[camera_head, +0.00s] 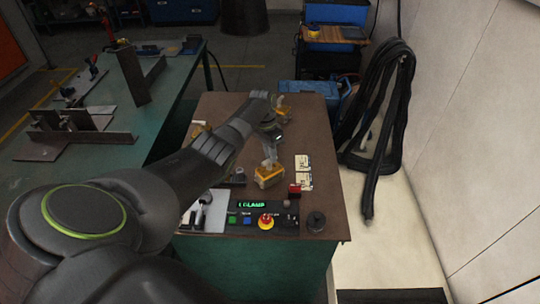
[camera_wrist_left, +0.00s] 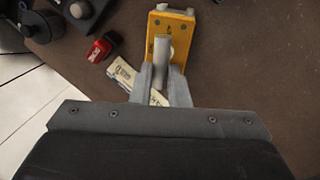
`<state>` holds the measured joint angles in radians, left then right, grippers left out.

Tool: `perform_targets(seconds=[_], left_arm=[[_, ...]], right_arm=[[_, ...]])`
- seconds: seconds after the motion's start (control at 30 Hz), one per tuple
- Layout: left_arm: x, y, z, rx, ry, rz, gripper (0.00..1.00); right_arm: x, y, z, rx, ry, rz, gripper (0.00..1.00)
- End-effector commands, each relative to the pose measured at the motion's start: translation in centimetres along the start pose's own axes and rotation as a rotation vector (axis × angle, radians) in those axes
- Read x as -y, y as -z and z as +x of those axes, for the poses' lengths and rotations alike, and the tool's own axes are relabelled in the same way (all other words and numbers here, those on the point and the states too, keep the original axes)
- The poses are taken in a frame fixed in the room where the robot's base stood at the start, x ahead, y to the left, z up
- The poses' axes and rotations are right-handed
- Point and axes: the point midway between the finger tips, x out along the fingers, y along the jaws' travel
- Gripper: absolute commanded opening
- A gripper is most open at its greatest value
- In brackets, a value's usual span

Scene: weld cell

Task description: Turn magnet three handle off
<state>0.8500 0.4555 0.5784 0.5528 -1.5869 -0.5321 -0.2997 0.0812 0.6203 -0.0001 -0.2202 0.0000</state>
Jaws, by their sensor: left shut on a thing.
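A yellow magnet block (camera_head: 268,177) with a grey handle stands on the brown top of the bench (camera_head: 330,190), and it also shows in the left wrist view (camera_wrist_left: 183,24). Its grey handle (camera_wrist_left: 163,46) rises from the block. My left gripper (camera_head: 270,156) reaches down over this block. In the left wrist view its two fingers (camera_wrist_left: 161,78) are shut on the handle. A second yellow magnet (camera_head: 281,112) stands farther back, and another yellow piece (camera_head: 198,130) is partly hidden behind my left arm. I cannot read any number on them. My right gripper is not in view.
A control panel (camera_head: 262,217) with a lit display and a red and yellow button (camera_head: 266,221) lies at the bench's front. A red block (camera_head: 295,191) and pale printed cards (camera_head: 303,172) lie right of the magnet. Black hoses (camera_head: 385,120) hang at the right wall.

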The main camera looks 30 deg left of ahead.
Motion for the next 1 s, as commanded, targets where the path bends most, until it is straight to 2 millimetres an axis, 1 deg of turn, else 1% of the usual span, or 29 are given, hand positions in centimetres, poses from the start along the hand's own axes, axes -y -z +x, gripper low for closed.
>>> perform_targets(seconds=[0.23,0.63,0.67,0.8,1.0], left_arm=[[-0.06,0.19,-0.18,0.004,0.002,0.045,0.0],[-0.07,0.19,-0.21,0.005,0.002,0.048,0.0],[-0.07,0.19,-0.21,0.005,0.002,0.048,0.19],[-0.06,0.14,-0.15,0.006,0.001,0.047,0.37],[-0.06,0.09,-0.07,0.007,0.001,0.046,0.37]], right_arm=[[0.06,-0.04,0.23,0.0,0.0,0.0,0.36],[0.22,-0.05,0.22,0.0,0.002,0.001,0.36],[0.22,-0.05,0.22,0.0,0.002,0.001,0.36],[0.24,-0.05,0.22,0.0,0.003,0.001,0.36],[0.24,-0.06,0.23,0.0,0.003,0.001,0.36]])
